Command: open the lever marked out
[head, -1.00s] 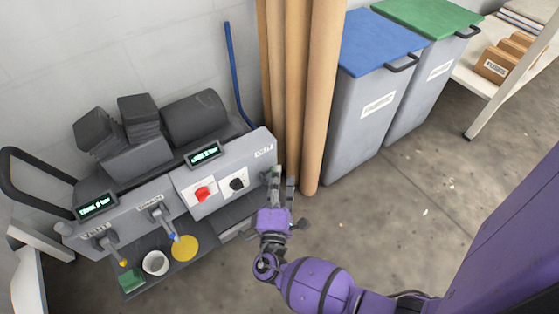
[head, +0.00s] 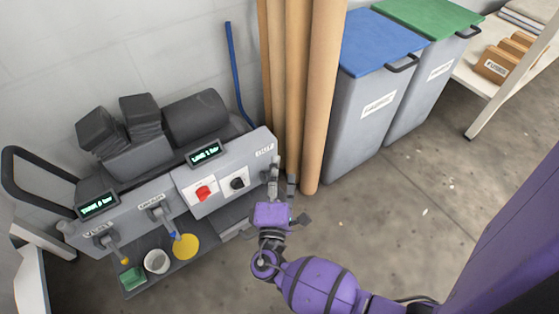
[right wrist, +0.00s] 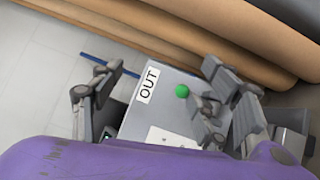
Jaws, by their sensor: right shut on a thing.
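The OUT label (head: 264,149) is on the right end of the grey press panel. It reads clearly in the right wrist view (right wrist: 147,85). The lever marked OUT shows its round green tip (right wrist: 182,91) between the fingers in the right wrist view; most of its shaft is hidden. My right gripper (head: 283,178) is at the panel's right end, just below the label, and is shut on this lever. In the right wrist view its fingers (right wrist: 160,70) stand on either side of the green tip. My left gripper is not in view.
Two other levers, one blue-tipped (head: 174,236) and one yellow-tipped (head: 124,261), hang left on the press. A red knob (head: 203,193) and a black knob (head: 237,184) are nearby. Brown tubes (head: 322,100) stand close behind the gripper. The floor at right is clear.

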